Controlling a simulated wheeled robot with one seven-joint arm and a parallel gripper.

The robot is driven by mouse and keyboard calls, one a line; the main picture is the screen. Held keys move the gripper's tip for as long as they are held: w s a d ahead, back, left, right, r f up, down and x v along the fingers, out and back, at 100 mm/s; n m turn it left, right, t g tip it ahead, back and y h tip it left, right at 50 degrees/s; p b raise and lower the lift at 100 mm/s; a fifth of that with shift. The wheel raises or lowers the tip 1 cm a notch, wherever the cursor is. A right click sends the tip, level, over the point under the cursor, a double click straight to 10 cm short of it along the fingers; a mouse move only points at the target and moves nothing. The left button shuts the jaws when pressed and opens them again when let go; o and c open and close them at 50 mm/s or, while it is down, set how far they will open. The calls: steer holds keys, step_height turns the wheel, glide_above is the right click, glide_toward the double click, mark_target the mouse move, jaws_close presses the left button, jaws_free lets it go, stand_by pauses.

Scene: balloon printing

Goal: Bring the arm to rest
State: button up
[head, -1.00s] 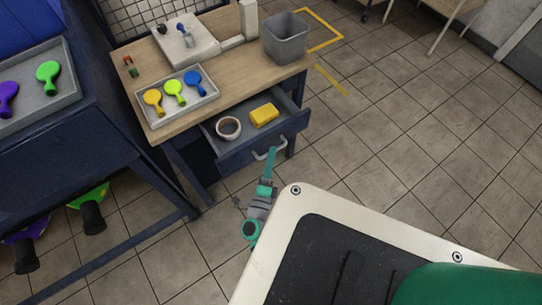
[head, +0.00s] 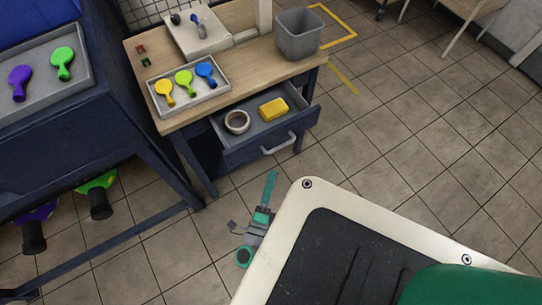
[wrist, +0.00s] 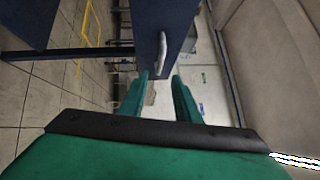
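My gripper (head: 270,178) shows in the head view just in front of the pulled-out drawer, apart from its handle. In the wrist view my gripper (wrist: 160,80) has its two green fingers spread with nothing between them. The drawer (head: 262,155) is dark blue and stands open under the wooden workbench. Its light handle (head: 279,144) is beyond the fingertips, and the handle also shows in the wrist view (wrist: 162,52).
A ring-shaped item (head: 237,122) and a yellow block (head: 273,108) lie in the drawer. The workbench top (head: 255,72) bears a tray of balloons and a grey bin (head: 299,35). A blue table (head: 100,110) stands left.

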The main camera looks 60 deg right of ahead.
stand_by(0.3)
steer(key=a+r+n+t+y, duration=0.5)
steer(key=a+n+t+y, duration=0.2)
steer(key=a+n, duration=0.5)
steer(key=a+r+n+t+y, duration=0.5)
steer(key=a+n+t+y, duration=0.1)
steer(key=a+n, duration=0.6)
steer(key=s+a+r+n+g+y, duration=0.2)
steer(key=s+a+n+y, duration=0.2)
steer(key=n, duration=0.7)
steer(key=a+y, duration=0.2)
steer(key=a, duration=0.1)
steer(key=shift+a+r, duration=0.3)
steer(key=shift+s+d, duration=0.1)
